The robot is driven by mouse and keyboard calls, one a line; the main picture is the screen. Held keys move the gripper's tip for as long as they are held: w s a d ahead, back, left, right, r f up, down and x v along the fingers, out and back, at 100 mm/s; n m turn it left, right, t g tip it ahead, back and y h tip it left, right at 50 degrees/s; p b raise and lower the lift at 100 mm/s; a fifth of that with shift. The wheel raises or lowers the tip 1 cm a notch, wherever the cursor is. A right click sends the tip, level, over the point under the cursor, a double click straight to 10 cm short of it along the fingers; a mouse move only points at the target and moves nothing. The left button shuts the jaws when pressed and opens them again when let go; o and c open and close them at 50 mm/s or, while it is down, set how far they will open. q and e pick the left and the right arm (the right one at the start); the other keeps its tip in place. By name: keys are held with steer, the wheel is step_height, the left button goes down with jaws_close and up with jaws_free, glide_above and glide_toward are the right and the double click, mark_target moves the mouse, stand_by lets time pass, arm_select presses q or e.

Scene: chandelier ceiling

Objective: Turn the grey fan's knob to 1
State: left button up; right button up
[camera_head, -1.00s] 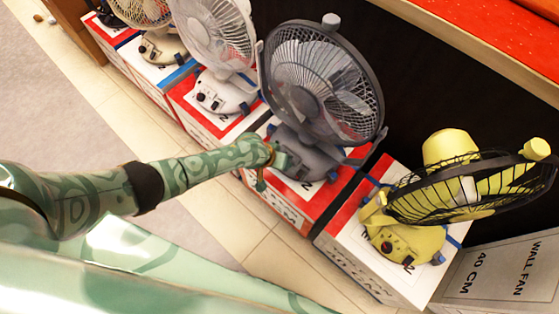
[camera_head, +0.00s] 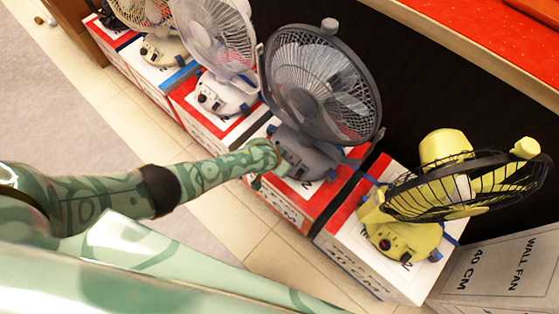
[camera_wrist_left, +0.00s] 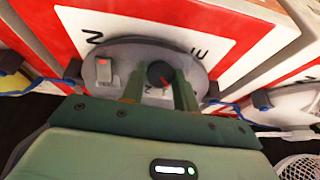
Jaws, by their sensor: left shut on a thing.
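The grey fan (camera_head: 318,85) stands on a red and white box, third from the right end being a white fan and the grey one second. Its grey base (camera_head: 310,158) faces my left gripper (camera_head: 280,165), which reaches it from the left. In the left wrist view, the base (camera_wrist_left: 128,56) carries a dark round knob (camera_wrist_left: 160,73) with a red mark and a light rocker switch (camera_wrist_left: 104,70). My left gripper (camera_wrist_left: 158,88) is shut on the knob, one green finger on each side. The numbers around the knob are not readable. My right gripper is out of view.
A yellow fan (camera_head: 405,235) on its box stands to the right of the grey fan. A white fan (camera_head: 225,90) stands to its left. A wall fan box (camera_head: 500,275) is at the lower right. The tiled floor (camera_head: 245,220) in front is clear.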

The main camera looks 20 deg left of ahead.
arm_select(q)
steer(key=shift+s+m, duration=0.1)
steer(key=shift+m, duration=0.6)
steer(key=shift+f+m+y+p, duration=0.1)
steer(key=shift+m+y+p, duration=0.3)
steer(key=shift+m, duration=0.6)
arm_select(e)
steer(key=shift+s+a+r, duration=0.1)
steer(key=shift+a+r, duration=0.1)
arm_select(q)
steer(key=shift+t, duration=0.3)
steer(key=o, duration=1)
